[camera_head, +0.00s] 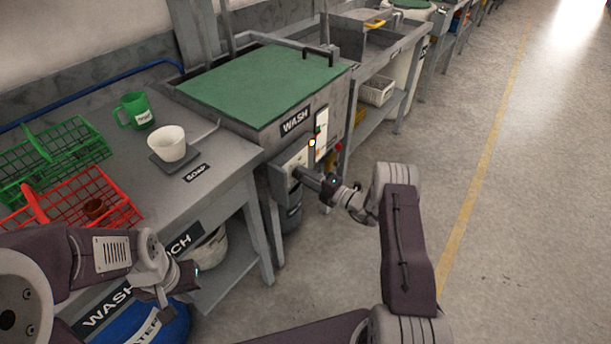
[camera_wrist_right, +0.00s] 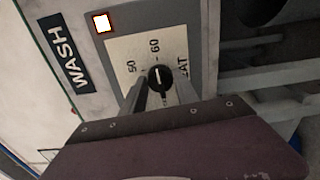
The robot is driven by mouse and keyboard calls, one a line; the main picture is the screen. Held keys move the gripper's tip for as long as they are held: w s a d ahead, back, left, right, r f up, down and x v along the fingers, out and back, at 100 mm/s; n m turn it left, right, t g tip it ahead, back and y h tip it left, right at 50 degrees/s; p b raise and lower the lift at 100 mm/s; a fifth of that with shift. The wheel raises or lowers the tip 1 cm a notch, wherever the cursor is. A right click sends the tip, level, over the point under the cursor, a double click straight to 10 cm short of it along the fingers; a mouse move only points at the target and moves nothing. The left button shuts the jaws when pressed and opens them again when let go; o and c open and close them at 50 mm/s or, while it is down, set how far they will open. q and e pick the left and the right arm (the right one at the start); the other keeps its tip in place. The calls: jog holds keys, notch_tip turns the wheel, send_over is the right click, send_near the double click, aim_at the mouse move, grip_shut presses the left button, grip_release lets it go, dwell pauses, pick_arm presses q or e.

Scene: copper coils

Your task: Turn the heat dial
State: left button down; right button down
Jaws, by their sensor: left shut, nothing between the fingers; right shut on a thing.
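The heat dial (camera_wrist_right: 160,78) is a black knob with a white pointer line on a pale plate in the right wrist view. The marks 50 and 60 and part of the word HEAT show around it. The pointer line lies near the 60 side. My right gripper (camera_wrist_right: 160,88) is shut on the dial, with one finger on either side. In the head view my right gripper (camera_head: 299,172) is at the control box on the front of the wash tank (camera_head: 285,125) and hides the dial. My left gripper (camera_head: 190,282) is shut and empty in front of the bench.
A lit square lamp (camera_wrist_right: 102,23) sits on the panel near the dial. The bench holds a white cup (camera_head: 167,145), a green mug (camera_head: 136,110), a green wire basket (camera_head: 50,160) and a red wire basket (camera_head: 75,208). The floor at right is clear.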

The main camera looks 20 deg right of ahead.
jog(key=shift+m, duration=0.4)
jog(key=c, duration=0.9)
grip_release()
jog(key=shift+c, duration=0.2)
jog(key=p+v, duration=0.2)
jog(key=v, duration=0.7)
